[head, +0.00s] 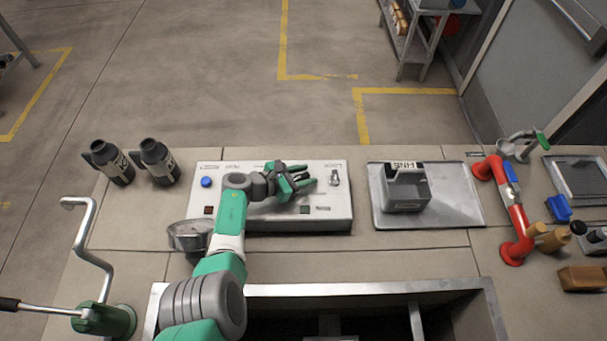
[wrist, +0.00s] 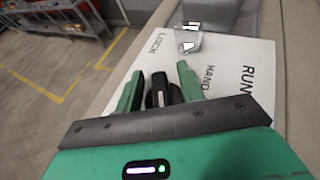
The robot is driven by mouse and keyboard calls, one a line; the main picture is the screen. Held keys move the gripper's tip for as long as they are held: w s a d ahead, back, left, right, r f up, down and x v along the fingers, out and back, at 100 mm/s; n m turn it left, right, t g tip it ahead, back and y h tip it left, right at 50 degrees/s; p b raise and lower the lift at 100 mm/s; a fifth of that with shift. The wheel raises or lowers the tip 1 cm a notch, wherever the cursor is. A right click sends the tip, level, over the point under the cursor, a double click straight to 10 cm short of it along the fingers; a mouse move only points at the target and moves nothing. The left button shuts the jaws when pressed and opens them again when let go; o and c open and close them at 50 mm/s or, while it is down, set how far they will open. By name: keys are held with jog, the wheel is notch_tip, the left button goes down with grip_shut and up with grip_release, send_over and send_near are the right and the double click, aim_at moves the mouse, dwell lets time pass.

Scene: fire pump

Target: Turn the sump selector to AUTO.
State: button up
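The white control panel (head: 335,212) lies on the counter in the middle of the head view. My gripper (head: 305,176) is over its upper right part, pointing right. In the wrist view, my gripper's green fingers (wrist: 159,72) are spread on either side of a black knob-like part (wrist: 163,93), which may be the selector. I cannot tell whether they touch it. The panel's labels "LOCK", "HAND" and "RUN" show beside the fingers in the wrist view. No AUTO label is readable. My gripper hides the knob's pointer and much of the panel's middle.
A silver part (head: 335,177) stands by the LOCK label, just beyond the fingers. A blue button (head: 206,182) is at the panel's left. A grey holder (head: 406,188) sits on a metal tray (head: 455,205) to the right, near a red pipe (head: 515,215).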

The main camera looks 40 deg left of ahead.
jog(key=p+v, duration=0.5)
jog(key=v, duration=0.1)
jog(key=shift+s+a+r, duration=0.1)
jog(key=shift+s+r, duration=0.1)
jog(key=shift+r, duration=0.1)
jog(key=shift+s+a, duration=0.15)
jog(key=shift+s, duration=0.45)
